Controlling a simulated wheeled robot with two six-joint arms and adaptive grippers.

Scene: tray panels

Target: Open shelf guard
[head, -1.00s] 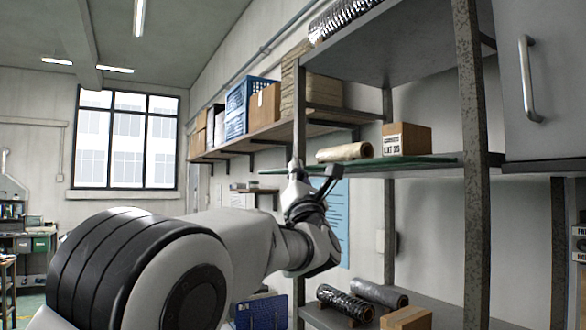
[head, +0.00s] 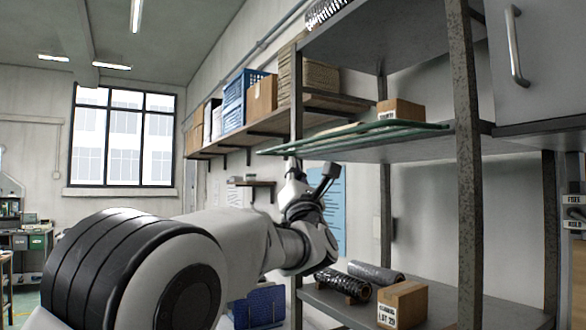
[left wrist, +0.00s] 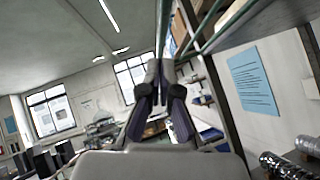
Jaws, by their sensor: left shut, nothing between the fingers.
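The shelf guard is a greenish glass panel (head: 365,138) along the front of the middle shelf. It lies nearly flat with a slight tilt, and I see its underside and edges in the head view. A green edge, probably the guard's, also shows in the left wrist view (left wrist: 207,20). My left gripper (head: 294,166) points up just below the guard's left part, beside the left shelf post. I cannot tell whether it touches the glass. Its fingers are shut and empty in the left wrist view (left wrist: 155,78). My right gripper is out of view.
A cardboard box (head: 401,109) stands on the middle shelf. The lower shelf holds dark rolls (head: 343,284) and a labelled box (head: 403,304). Metal posts (head: 466,200) frame the rack. A wall shelf (head: 240,138) with boxes runs behind on the left.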

